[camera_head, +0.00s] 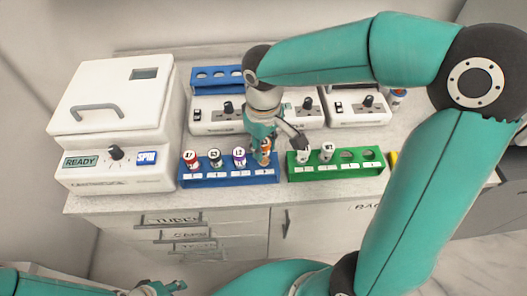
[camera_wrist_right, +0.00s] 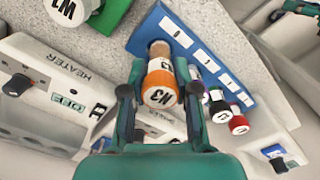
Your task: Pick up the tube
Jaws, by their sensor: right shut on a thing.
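An orange-capped tube marked N3 (camera_wrist_right: 160,85) is between the fingers of my right gripper (camera_wrist_right: 158,95) in the right wrist view. In the head view the gripper (camera_head: 264,150) is over the right end of the front blue rack (camera_head: 230,179) and partly hides the tube (camera_head: 266,145). The gripper is shut on the tube. The tube is at the rack's end slot; I cannot tell whether its bottom is in the slot. My left gripper (camera_head: 162,288) is low at the bottom edge of the head view, away from the racks; its jaw opening is unclear.
Red, dark and purple-capped tubes (camera_head: 214,156) stand in the blue rack. A green rack (camera_head: 335,172) with white-capped tubes is to its right. A white centrifuge (camera_head: 115,120) stands left. Heater units (camera_head: 212,115) and another blue rack (camera_head: 205,75) are behind.

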